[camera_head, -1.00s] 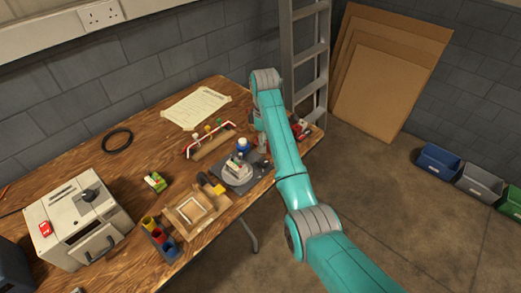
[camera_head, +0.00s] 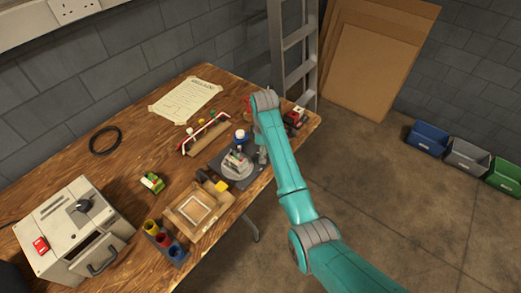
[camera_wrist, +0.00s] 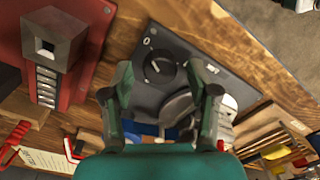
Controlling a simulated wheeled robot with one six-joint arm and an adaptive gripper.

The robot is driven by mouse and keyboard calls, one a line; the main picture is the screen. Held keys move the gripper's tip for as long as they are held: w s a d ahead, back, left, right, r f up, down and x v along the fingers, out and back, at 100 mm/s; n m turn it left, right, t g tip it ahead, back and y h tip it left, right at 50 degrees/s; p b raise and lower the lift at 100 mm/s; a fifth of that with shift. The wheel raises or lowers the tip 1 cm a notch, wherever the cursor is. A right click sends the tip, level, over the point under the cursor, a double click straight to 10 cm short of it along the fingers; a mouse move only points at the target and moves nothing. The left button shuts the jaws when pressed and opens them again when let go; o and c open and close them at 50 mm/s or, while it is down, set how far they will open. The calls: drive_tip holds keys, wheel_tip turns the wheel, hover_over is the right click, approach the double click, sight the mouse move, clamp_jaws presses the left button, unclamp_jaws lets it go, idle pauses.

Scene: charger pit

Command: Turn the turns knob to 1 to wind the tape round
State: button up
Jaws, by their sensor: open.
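In the wrist view a round black knob (camera_wrist: 160,68) with a pale pointer line sits on a dark grey plate (camera_wrist: 140,22). A white 0 is printed beside it, and another small white mark on its right is hard to read. My gripper (camera_wrist: 163,100) is open, its two fingers apart on either side of the picture below the knob. Nothing is between the fingertips. A round grey turntable (camera_wrist: 178,106) is partly hidden behind the right finger. In the head view the turntable (camera_head: 237,176) carries a small white-and-green piece. My arm hides the knob there.
A grey box (camera_head: 70,232) is farther left.

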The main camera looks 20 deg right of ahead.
clamp_jaws()
